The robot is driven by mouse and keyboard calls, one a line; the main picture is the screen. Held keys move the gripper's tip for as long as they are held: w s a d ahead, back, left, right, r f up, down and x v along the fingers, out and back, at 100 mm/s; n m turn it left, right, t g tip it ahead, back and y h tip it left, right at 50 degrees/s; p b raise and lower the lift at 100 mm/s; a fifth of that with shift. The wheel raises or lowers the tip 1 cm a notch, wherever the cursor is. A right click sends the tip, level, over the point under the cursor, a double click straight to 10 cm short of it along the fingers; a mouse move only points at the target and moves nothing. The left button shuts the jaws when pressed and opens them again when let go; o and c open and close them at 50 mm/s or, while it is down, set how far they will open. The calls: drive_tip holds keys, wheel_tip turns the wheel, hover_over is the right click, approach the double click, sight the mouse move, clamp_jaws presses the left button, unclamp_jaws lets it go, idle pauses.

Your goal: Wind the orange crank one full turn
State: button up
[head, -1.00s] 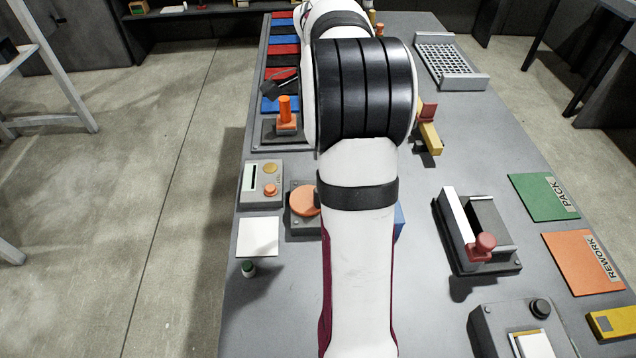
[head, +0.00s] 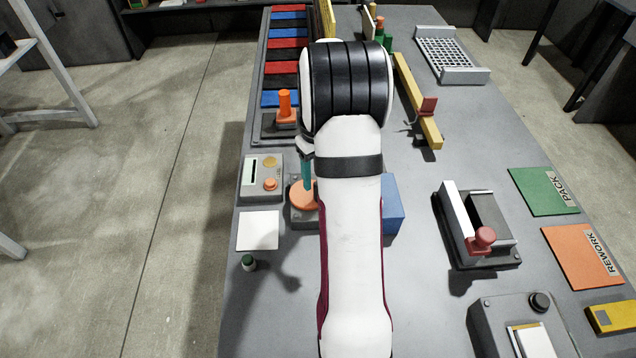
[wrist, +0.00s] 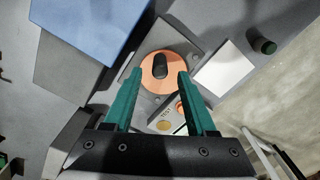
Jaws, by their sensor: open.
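The orange crank (head: 302,197) is a flat orange disc on a grey base, partly hidden behind my arm in the head view. In the wrist view the orange disc (wrist: 150,82) shows with an upright dark knob (wrist: 160,66) off its middle. My gripper (wrist: 161,74) is open, its teal fingers pointing down toward the disc. The knob appears between and just beyond the fingertips; I cannot tell how high the tips are above it. In the head view one teal finger (head: 307,172) shows over the disc.
A grey panel (head: 262,179) with an orange button and a white plate (head: 258,230) lie to the left. A blue block (head: 393,205) stands close on the right. An orange lever (head: 285,108) stands behind. A small green-topped peg (head: 248,263) stands in front.

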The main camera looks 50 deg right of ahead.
drive_tip(key=shift+f, duration=1.65)
clamp_jaws()
